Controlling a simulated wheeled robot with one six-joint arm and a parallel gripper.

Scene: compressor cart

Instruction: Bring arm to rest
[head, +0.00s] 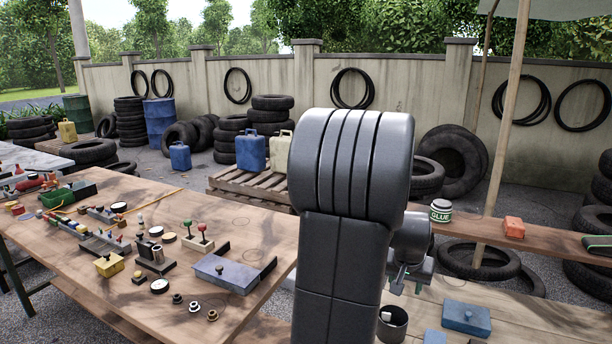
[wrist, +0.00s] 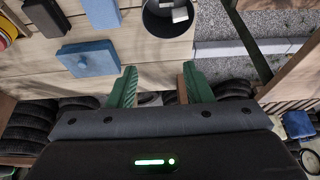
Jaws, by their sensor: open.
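My arm rises through the middle of the head view and hides part of the workbench and yard behind it. My gripper (head: 408,284) shows only partly, to the right of the arm, above the right-hand bench. In the wrist view my gripper (wrist: 159,88) has its two green fingers spread apart with nothing between them. A dark round cup (wrist: 150,22) with a pale block inside lies beyond the fingers, and a blue box (wrist: 88,58) lies to the left. The fingers appear clear of both.
The left workbench (head: 150,205) carries many small parts, gauges and a grey-blue box (head: 228,272). The right-hand bench holds the dark cup (head: 392,324) and blue box (head: 466,318). A glue jar (head: 440,211) and orange block (head: 514,227) stand on a plank shelf behind.

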